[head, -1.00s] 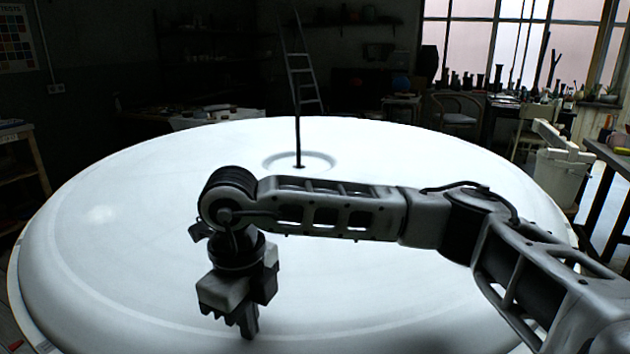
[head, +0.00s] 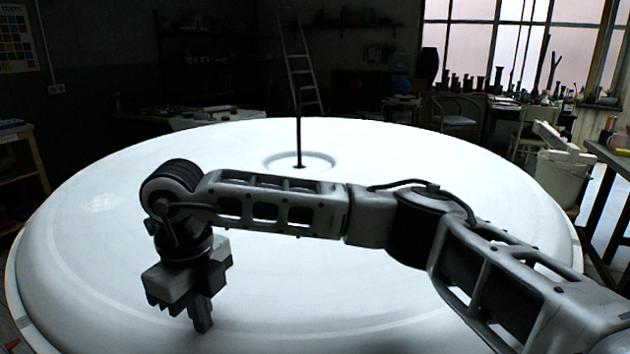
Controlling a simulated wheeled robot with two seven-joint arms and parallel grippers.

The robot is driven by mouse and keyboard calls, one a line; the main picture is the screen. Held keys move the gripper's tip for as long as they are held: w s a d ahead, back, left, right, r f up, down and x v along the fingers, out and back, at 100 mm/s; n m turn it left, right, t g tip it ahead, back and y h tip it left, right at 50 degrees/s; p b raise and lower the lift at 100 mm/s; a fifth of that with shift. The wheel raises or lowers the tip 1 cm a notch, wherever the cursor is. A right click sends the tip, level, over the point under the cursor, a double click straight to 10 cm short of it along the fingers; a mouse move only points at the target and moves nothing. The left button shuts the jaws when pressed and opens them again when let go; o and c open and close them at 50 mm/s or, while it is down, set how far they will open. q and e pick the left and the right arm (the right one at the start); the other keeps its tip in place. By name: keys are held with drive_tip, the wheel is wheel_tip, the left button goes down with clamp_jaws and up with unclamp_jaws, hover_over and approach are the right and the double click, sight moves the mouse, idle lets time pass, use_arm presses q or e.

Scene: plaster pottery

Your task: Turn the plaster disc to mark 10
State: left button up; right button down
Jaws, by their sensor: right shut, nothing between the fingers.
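The plaster disc (head: 430,175) is a large white round slab that fills most of the head view. It has a ring-shaped recess around its centre, with a thin dark upright rod (head: 298,135) standing there. I see no readable marks or numbers on the disc. My right gripper (head: 201,325) points down over the near left part of the disc, its fingers shut and empty. I cannot tell whether the fingertips touch the plaster. My right arm comes in from the right and hides part of the disc's near right side. My left gripper is out of view.
A wooden shelf unit (head: 25,170) stands at the left. A stepladder (head: 300,75) is behind the disc. At the right are a white bucket (head: 558,180), a dark-legged table (head: 612,155) and a chair (head: 455,115). The disc's top is otherwise clear.

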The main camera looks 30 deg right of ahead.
sight(151, 316)
drive_tip(key=shift+w+a+f, duration=0.1)
drive_tip(key=shift+a+f, duration=0.15)
drive_tip(key=shift+f, duration=0.15)
drive_tip(key=shift+w+a+r, duration=0.1)
drive_tip(key=shift+w+a, duration=0.35)
drive_tip(key=shift+a, duration=0.1)
drive_tip(key=shift+w+a, duration=1.3)
drive_tip(key=shift+a, duration=0.25)
drive_tip(key=shift+w+a, duration=1.05)
drive_tip(key=shift+a, duration=0.15)
drive_tip(key=shift+w+r, duration=0.1)
